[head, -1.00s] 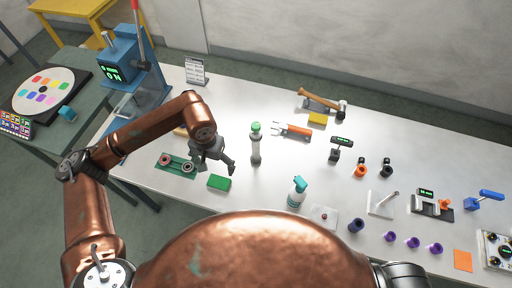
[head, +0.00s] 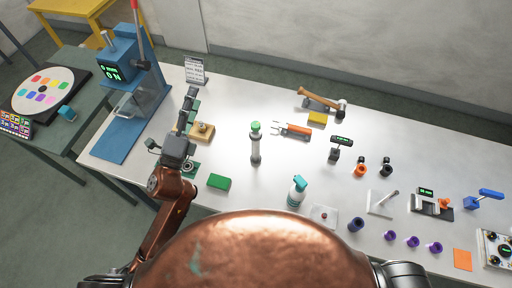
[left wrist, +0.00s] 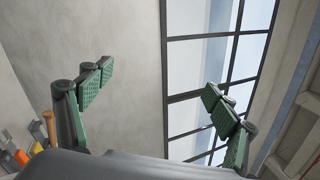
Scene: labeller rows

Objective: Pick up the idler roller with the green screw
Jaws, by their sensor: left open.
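My right gripper is not in view.
A spray bottle (head: 297,191) and an orange-handled tool (head: 293,130) flank the roller. A blue press (head: 130,75) stands at left.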

